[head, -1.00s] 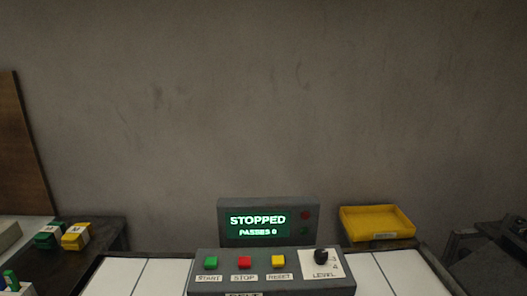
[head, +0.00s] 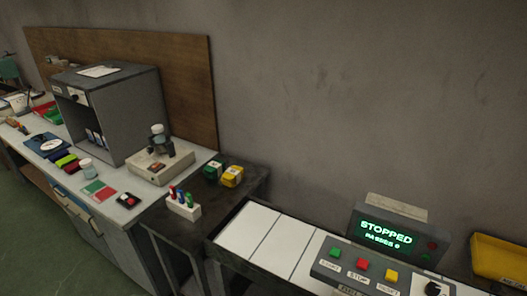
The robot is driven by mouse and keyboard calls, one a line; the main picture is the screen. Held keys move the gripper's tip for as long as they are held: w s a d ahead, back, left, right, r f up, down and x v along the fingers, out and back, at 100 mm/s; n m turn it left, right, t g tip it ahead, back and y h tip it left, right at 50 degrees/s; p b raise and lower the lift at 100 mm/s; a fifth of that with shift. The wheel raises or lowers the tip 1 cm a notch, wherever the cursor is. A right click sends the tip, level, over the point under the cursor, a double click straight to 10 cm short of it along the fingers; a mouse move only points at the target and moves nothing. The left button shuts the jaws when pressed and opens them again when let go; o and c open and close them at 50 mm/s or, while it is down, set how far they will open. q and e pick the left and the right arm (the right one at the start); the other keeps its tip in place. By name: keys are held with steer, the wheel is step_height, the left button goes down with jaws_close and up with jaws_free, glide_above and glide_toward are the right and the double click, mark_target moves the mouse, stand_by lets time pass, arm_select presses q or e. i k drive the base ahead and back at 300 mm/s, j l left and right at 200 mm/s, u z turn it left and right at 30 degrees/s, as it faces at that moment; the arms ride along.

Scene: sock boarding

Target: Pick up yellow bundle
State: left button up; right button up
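The yellow bundle (head: 232,176) sits on the dark side table, with a pale band or label on it. A green bundle (head: 213,170) of similar shape stands right beside it on the left. Neither of my grippers shows in the head view, so the yellow bundle appears untouched.
A white holder (head: 183,207) with several coloured pens or tools stands in front of the bundles on the dark table (head: 222,213). A conveyor (head: 262,236) with a control box reading STOPPED (head: 388,236) lies to the right. A workbench with a grey cabinet (head: 113,112) is at left.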

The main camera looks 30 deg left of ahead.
mark_target(233, 176)
steer(key=u, duration=1.1)
steer(key=i+j+u, duration=0.1)
steer(key=j, duration=0.25)
steer(key=i+j+u, duration=0.15)
steer(key=i+j, duration=0.15)
